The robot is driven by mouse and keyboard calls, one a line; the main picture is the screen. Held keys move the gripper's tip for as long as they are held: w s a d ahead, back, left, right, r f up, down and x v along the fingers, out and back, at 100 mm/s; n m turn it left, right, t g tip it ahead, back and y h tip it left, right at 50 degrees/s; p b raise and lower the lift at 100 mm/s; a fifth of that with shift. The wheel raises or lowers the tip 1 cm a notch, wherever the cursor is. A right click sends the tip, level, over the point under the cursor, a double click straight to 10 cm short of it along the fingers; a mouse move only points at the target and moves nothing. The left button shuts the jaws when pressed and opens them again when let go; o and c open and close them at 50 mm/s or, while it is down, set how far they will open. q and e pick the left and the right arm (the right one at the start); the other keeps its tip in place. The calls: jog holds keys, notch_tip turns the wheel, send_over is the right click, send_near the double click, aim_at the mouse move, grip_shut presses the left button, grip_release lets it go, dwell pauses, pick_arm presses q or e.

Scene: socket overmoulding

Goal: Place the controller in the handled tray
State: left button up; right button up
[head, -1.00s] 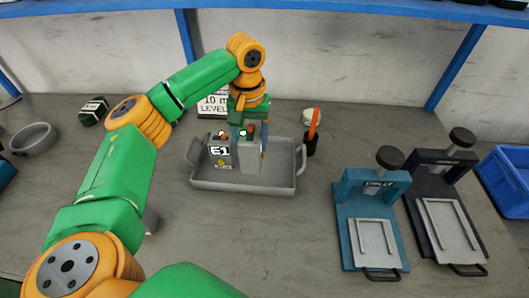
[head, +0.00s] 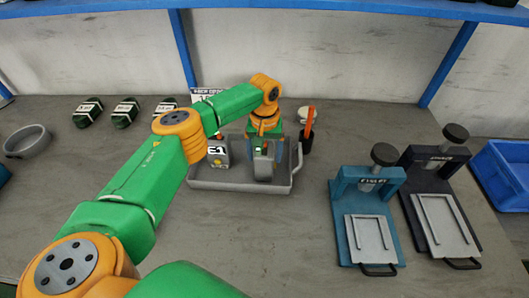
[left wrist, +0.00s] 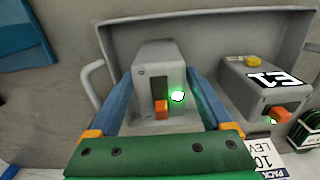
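The controller (head: 263,167) is a grey box with an orange switch and a lit green lamp. It also shows in the left wrist view (left wrist: 152,75). My left gripper (head: 264,148) has its blue fingers on both sides of the controller, close against its faces (left wrist: 160,90). The controller is upright within the walls of the grey handled tray (head: 225,185), right of its middle. I cannot tell whether its base touches the tray floor. The tray's rim shows in the left wrist view (left wrist: 215,20). My right gripper is not in view.
A grey box marked E1 (head: 217,152) stands in the tray, left of the controller. An orange-handled tool in a black cup (head: 307,138) stands by the right handle. A blue press (head: 365,200) and a dark press (head: 440,200) stand right. Several dark packs (head: 125,112) lie back left.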

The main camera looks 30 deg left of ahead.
pick_arm(q)
jog(key=shift+o, duration=0.2)
notch_tip(320, 180, up, 12)
jog(key=shift+r, duration=0.2)
jog(key=shift+f, duration=0.1)
dwell(0.4)
